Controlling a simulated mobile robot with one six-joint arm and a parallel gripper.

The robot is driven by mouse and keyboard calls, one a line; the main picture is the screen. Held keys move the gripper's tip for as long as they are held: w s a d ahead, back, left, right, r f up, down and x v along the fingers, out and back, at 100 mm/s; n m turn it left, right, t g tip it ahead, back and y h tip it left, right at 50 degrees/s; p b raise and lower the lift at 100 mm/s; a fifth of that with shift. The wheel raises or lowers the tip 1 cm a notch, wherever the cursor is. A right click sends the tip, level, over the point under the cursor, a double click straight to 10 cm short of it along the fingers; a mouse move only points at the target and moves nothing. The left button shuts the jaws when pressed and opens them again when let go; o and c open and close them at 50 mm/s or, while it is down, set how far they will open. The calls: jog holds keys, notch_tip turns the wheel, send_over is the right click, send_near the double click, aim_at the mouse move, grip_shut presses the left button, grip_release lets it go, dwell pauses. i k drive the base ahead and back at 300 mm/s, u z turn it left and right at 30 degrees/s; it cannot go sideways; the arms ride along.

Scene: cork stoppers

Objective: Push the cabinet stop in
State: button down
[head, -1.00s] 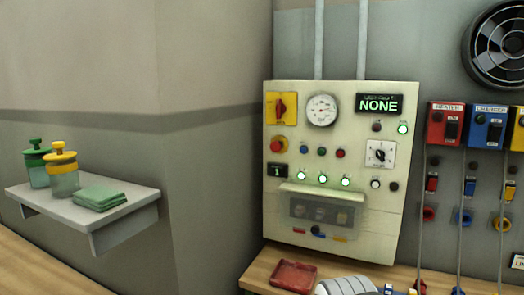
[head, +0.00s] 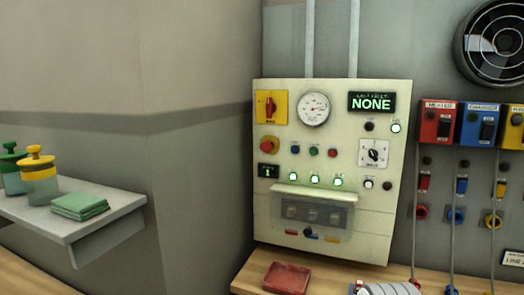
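My gripper is not recognisable in the head view.
The cabinet also has a gauge (head: 313,109), a display (head: 371,102) reading NONE, small lamps and a lower clear cover (head: 313,197). A red tray (head: 287,278) lies on the wooden bench below. A shelf (head: 105,222) with jars juts out left.

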aim_at(265, 146)
jog(key=u, duration=0.05)
jog(key=i, duration=0.95)
jog(key=z, duration=0.05)
